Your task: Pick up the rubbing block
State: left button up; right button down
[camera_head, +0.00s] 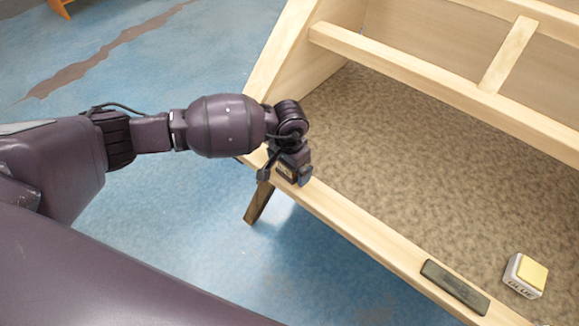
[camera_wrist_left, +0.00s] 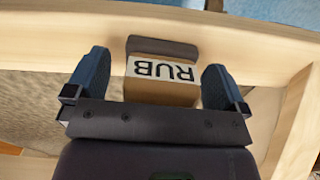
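The rubbing block (camera_wrist_left: 161,70), with a pale face lettered RUB and a dark strip along its far side, is in the wrist view at the wooden frame's rail. My left gripper (camera_wrist_left: 157,84) is open, with one finger on each side of the block and a visible gap on both sides. In the head view my left gripper (camera_head: 291,172) is over the near left end of the frame's rail and hides most of the block. My right gripper is not in view.
The wooden frame (camera_head: 365,229) has a brown speckled panel (camera_head: 420,150) inside it. A dark flat bar (camera_head: 455,287) lies on the near rail. A white and yellow block lettered GLUE (camera_head: 525,275) stands on the panel.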

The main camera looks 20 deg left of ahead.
pick_arm(q)
jog(key=c, duration=0.9)
jog(key=shift+c, duration=0.6)
jog(key=shift+r, duration=0.2)
notch_tip(320, 180, up, 20)
jog(key=p, duration=0.2)
jog(key=shift+f, duration=0.2)
